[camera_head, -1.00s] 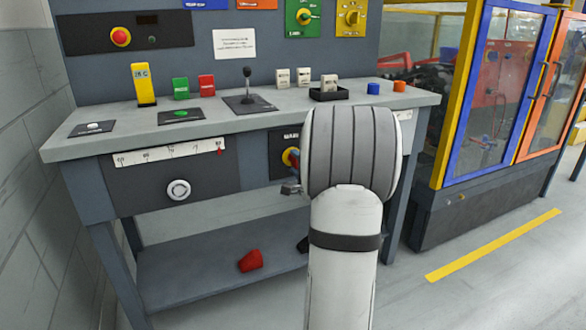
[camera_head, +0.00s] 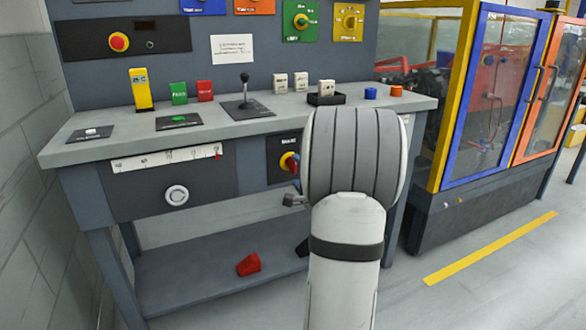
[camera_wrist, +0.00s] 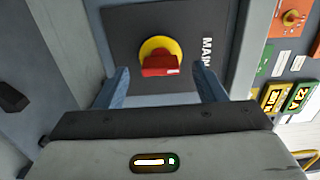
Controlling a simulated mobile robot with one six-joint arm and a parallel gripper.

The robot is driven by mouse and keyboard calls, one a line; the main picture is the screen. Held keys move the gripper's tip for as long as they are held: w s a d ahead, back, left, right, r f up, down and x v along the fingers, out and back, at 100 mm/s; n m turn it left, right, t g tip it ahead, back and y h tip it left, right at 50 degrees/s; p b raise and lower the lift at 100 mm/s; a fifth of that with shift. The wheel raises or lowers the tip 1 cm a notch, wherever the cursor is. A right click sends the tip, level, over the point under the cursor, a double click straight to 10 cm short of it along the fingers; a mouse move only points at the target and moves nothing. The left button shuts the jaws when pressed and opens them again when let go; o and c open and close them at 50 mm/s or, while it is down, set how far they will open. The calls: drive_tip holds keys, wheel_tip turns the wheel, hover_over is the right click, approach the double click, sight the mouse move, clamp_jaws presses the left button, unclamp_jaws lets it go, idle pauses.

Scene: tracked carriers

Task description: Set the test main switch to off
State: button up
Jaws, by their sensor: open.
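The main switch (camera_wrist: 160,57) has a yellow round base and a red handle on a dark panel marked "MAIN" in the wrist view. The handle lies roughly crosswise in that picture, with a small pale mark at its right end. In the head view the switch (camera_head: 287,161) is on the bench front, partly hidden by my arm. My gripper (camera_wrist: 160,86) is open and empty. Its two blue fingers stand on either side of the switch in the picture, their tips a little below the handle. I cannot tell how far they are from the panel.
The grey bench top (camera_head: 160,138) holds a yellow block (camera_head: 141,90), a joystick (camera_head: 245,90) and several small blocks. A drawer front with a scale (camera_head: 166,158) is left of the switch. A red piece (camera_head: 248,264) lies on the lower shelf. A glazed machine (camera_head: 490,100) stands right.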

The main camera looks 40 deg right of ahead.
drive_tip(key=p+v, duration=0.1)
drive_tip(key=v, duration=0.4)
drive_tip(key=shift+a, duration=0.1)
idle(0.3)
